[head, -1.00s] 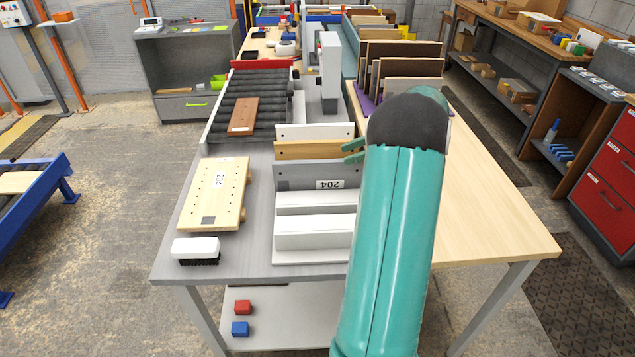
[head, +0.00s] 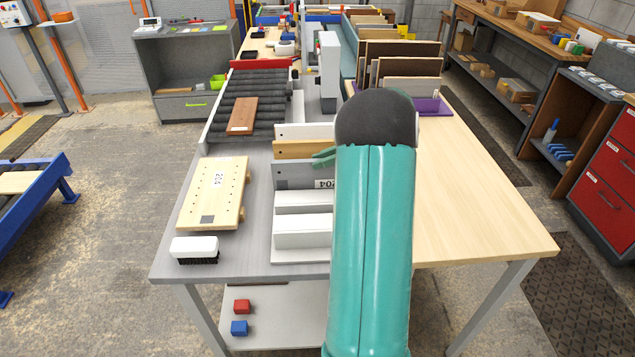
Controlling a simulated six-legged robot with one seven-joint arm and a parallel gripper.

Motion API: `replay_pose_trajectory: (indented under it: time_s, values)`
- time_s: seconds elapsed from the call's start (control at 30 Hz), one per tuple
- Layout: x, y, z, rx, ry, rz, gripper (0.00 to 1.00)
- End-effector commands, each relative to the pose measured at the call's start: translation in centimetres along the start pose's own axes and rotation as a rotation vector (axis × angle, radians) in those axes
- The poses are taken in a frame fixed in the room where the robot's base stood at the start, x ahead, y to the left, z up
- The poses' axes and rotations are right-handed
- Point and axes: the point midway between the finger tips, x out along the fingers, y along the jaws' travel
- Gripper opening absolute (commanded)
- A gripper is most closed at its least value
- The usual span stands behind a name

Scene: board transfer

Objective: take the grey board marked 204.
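The grey board marked 204 (head: 294,184) stands upright in a light grey slotted holder (head: 300,255) on the grey table, its label partly hidden by my arm. A yellow wooden board (head: 293,150) and a white board (head: 305,131) stand behind it. My gripper (head: 325,158) shows only as a small green finger part at the top edge of the grey board. The rest is hidden behind my arm, so I cannot tell whether it is open or touching the board.
A flat wooden jig (head: 208,196), also labelled 204, lies to the left, with a white brush (head: 194,250) in front. A roller conveyor (head: 245,105) carries a brown board (head: 242,115). A purple rack (head: 430,107) holds several boards. The right wooden tabletop (head: 480,210) is clear.

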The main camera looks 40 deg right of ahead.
Motion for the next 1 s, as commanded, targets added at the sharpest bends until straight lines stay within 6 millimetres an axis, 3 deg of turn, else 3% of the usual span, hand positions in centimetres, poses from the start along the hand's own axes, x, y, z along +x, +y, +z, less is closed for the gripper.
replay_pose_trajectory:
  time_s: [0.1,1.0]
  values:
    - [-0.01,0.00,0.01,0.000,0.000,0.000,0.00]
    - [0.00,0.00,0.02,0.000,0.000,0.000,0.00]
